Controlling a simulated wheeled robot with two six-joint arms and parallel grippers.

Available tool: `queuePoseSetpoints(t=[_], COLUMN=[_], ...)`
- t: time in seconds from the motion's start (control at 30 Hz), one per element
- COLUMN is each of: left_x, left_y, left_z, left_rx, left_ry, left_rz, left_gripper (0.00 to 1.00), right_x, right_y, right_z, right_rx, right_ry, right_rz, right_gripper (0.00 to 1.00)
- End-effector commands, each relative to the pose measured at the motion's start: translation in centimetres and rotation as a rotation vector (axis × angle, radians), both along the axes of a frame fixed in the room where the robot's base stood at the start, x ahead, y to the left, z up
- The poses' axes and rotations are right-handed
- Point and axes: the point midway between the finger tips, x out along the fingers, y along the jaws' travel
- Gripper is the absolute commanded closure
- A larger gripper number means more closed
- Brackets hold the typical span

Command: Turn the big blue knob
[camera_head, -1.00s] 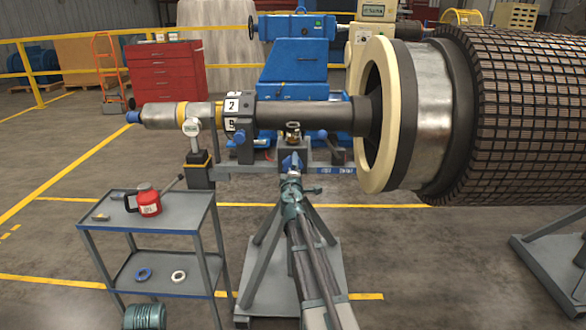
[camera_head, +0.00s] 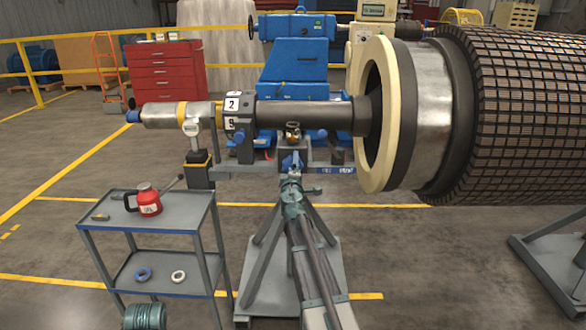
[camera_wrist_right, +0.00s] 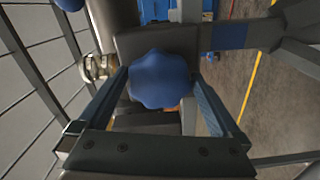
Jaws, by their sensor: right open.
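The big blue knob (camera_head: 291,162) sits on the grey stand below the shaft in the head view. In the right wrist view the lobed blue knob (camera_wrist_right: 160,78) fills the middle, between the two fingers. My right gripper (camera_head: 291,181) is just in front of the knob, at the end of the arm that rises from the bottom. Its jaws are open, with one finger on each side of the knob in the wrist view (camera_wrist_right: 160,98). I cannot tell whether a finger touches it. My left gripper is out of view.
The dark shaft (camera_head: 300,115) runs to the large rotor (camera_head: 530,115) on the right. A grey cart (camera_head: 165,212) stands at the left, carrying a red can (camera_head: 148,203).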

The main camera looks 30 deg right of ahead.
Motion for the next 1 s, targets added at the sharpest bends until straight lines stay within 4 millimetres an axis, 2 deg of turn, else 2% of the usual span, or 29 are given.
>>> queuePoseSetpoints(t=[0.27,0.7,0.83,1.0], left_x=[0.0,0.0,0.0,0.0], left_y=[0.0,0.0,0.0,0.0], left_z=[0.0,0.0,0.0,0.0], left_rx=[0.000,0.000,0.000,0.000], left_ry=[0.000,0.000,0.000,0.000], left_rz=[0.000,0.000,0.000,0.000], left_gripper=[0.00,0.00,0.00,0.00], right_x=[-2.7,-10.5,-11.6,-11.7], right_y=[1.6,6.4,7.1,7.2], right_z=[0.0,0.0,0.0,0.0], right_rx=[0.000,0.000,0.000,0.000], right_ry=[0.000,0.000,0.000,0.000], right_rz=[0.001,0.002,0.000,0.000], right_gripper=[0.00,0.00,0.00,0.00])
